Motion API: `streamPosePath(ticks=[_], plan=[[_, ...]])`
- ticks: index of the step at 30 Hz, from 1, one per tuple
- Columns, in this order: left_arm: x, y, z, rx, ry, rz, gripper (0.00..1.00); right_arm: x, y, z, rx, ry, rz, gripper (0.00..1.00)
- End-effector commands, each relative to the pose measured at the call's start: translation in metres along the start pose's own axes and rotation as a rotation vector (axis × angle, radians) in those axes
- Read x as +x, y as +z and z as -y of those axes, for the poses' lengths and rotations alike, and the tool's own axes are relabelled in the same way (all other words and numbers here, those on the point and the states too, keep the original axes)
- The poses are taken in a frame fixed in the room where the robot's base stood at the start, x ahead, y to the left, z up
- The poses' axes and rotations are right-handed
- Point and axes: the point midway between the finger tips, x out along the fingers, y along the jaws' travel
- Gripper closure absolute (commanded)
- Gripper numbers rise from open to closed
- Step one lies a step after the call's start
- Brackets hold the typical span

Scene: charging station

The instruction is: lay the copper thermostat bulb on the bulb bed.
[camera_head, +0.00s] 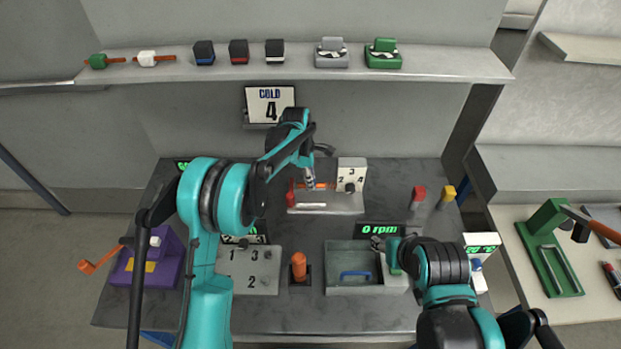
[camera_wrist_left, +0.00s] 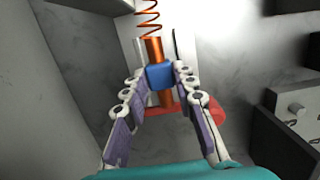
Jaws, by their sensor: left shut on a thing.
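The copper thermostat bulb (camera_wrist_left: 154,48) has a blue block (camera_wrist_left: 160,75) around its middle and a coiled copper wire above it in the left wrist view. My left gripper (camera_wrist_left: 160,82) is shut on the blue block. In the head view my left gripper (camera_head: 309,182) is over a pale base plate (camera_head: 340,207) with a numbered dial panel (camera_head: 351,172). The bulb's copper color shows there as a horizontal orange strip (camera_head: 322,186). I cannot tell which part is the bulb bed, or whether the bulb touches it. My right gripper (camera_head: 393,258) is by the grey tray; its fingers are unclear.
A red part (camera_head: 291,192) stands at the plate's left end. In front are a numbered panel (camera_head: 262,284), an orange knob (camera_head: 299,267) and a grey tray (camera_head: 342,287). Red (camera_head: 418,194) and yellow (camera_head: 447,194) pieces stand right. A purple box (camera_head: 145,265) is at left.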

Motion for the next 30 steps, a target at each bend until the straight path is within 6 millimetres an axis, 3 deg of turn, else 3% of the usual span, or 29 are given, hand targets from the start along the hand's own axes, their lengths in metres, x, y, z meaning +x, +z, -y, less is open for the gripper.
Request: streamPosePath(ticks=[21,30], plan=[[0.044,-0.007,0.0,0.0,0.0,0.0,1.0,0.025,0.018,0.0,0.0,0.0,0.0,0.54],[0.047,-0.007,0.0,0.0,0.0,0.0,1.0,0.026,0.019,0.0,0.0,0.0,0.0,0.54]])
